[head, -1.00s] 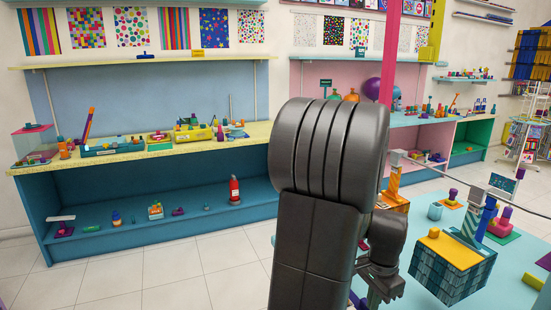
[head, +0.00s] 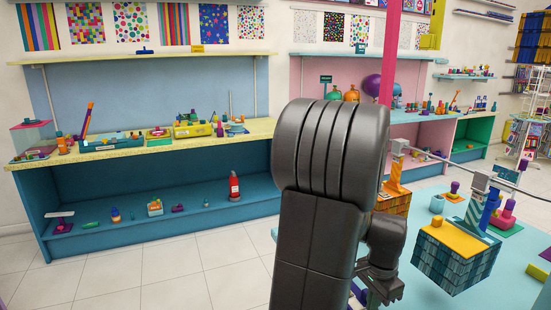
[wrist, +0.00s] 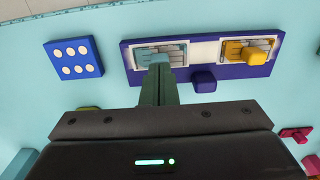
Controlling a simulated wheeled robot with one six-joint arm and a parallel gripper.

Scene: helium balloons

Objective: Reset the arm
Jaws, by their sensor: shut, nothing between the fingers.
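My gripper (head: 381,290) is low in the head view, partly behind my dark arm, over the light-blue table (head: 433,305). In the wrist view my gripper's dark green fingers (wrist: 160,84) are together with nothing between them. They point toward a purple tray (wrist: 205,90) with two white-framed compartments. The fingertips overlap the left compartment's lower edge in the picture; I cannot tell whether they touch it.
A blue block with white dots (wrist: 73,58) lies left of the tray. In the head view a patterned box with a yellow top (head: 456,258) stands on the right. A shelf unit (head: 150,240) lines the wall. Tiled floor lies open at left.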

